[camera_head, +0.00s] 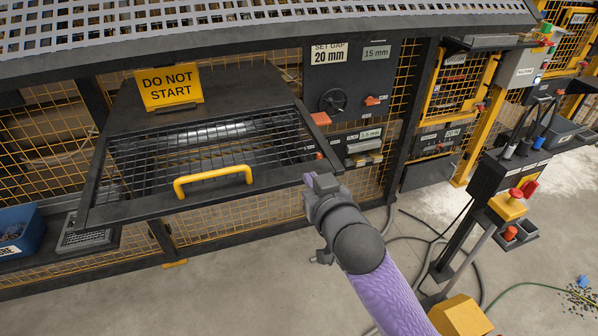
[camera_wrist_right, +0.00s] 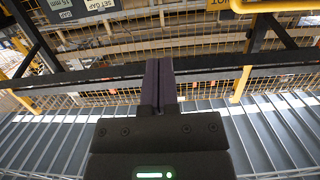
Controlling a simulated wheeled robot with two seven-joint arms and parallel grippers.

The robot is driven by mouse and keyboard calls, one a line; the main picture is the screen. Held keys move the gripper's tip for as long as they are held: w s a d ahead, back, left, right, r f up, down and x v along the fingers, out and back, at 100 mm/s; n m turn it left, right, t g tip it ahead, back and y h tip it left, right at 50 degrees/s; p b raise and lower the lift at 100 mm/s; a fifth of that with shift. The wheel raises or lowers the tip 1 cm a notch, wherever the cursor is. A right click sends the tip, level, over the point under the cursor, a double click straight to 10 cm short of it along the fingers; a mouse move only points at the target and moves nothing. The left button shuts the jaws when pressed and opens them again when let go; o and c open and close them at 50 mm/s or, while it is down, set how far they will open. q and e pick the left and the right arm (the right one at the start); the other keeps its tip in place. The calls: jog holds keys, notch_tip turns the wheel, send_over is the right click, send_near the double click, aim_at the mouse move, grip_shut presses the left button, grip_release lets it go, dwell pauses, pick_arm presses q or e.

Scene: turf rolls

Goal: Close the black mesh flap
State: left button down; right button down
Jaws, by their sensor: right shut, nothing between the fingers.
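The black mesh flap (camera_head: 97,190) is a dark framed grid at the left of the head view. It juts out from the machine front, with its near edge toward me, so it stands open. Its yellow handle (camera_head: 213,180) is on the near edge. My right gripper (camera_head: 318,182) is at the flap's near right corner, to the right of the handle and not holding it. In the head view I cannot tell whether it touches the frame. In the right wrist view its fingers (camera_wrist_right: 158,84) are together, with nothing between them. My left gripper is out of view.
A yellow DO NOT START sign (camera_head: 169,88) stands behind the flap. A dark panel (camera_head: 351,82) with a knob is to its right. A control post (camera_head: 485,190) with a red button stands farther right, with cables on the floor. A blue bin (camera_head: 20,232) is at left.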

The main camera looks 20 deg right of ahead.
jog(key=b, duration=0.1)
send_over(300, 180)
jog(key=s, duration=0.3)
jog(key=f, duration=0.3)
jog(key=w+f+b, duration=0.1)
jog(key=shift+w+a+f+b, duration=0.15)
jog(key=shift+a+f+b, duration=0.05)
jog(key=shift+f+b, duration=0.15)
jog(key=shift+f, duration=0.3)
jog(key=shift+f, duration=0.1)
